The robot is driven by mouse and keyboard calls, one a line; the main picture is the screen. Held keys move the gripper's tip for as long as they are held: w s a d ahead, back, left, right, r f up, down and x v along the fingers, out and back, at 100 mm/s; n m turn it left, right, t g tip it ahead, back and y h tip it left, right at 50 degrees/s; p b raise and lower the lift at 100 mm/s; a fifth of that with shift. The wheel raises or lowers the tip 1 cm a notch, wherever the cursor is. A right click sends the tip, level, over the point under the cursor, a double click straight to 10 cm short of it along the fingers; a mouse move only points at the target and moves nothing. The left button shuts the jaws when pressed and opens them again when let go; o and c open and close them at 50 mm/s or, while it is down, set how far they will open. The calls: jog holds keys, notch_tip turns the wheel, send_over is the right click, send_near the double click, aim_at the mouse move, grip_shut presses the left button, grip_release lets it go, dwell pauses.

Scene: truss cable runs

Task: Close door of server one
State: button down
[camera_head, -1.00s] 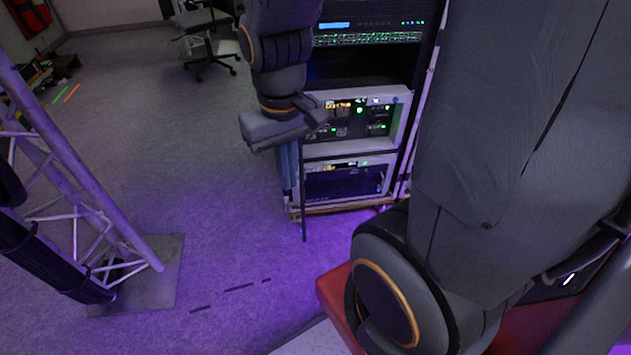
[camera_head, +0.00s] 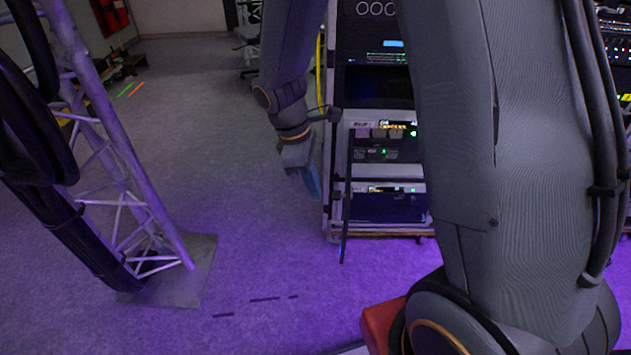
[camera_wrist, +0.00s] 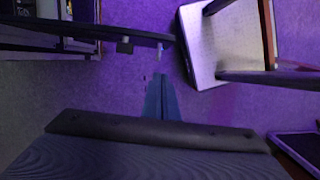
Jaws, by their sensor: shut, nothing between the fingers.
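The server rack (camera_head: 385,180) stands right of centre in the head view, partly hidden by my arm. A thin dark upright panel (camera_head: 345,215), which looks like its door seen nearly edge-on, stands out at the rack's left front. In the wrist view a long dark bar with small knobs (camera_wrist: 90,33), likely this door, reaches in from the upper left. My gripper (camera_head: 313,190) points down, just left of the panel in the head view. Its blue-grey fingers (camera_wrist: 161,97) are shut and empty. In the wrist view they are below and apart from the bar's right end.
A metal truss (camera_head: 120,150) with thick black cables stands on a flat base plate (camera_head: 180,280) at the left. Open floor (camera_head: 240,225) lies between truss and rack. More lit equipment (camera_head: 615,50) is at the far right. Dark strips (camera_head: 265,299) lie on the floor.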

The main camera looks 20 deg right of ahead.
jog(key=s+d+f, duration=0.2)
jog(key=d+f, duration=0.3)
jog(key=shift+f, duration=0.35)
jog(key=shift+s, duration=0.1)
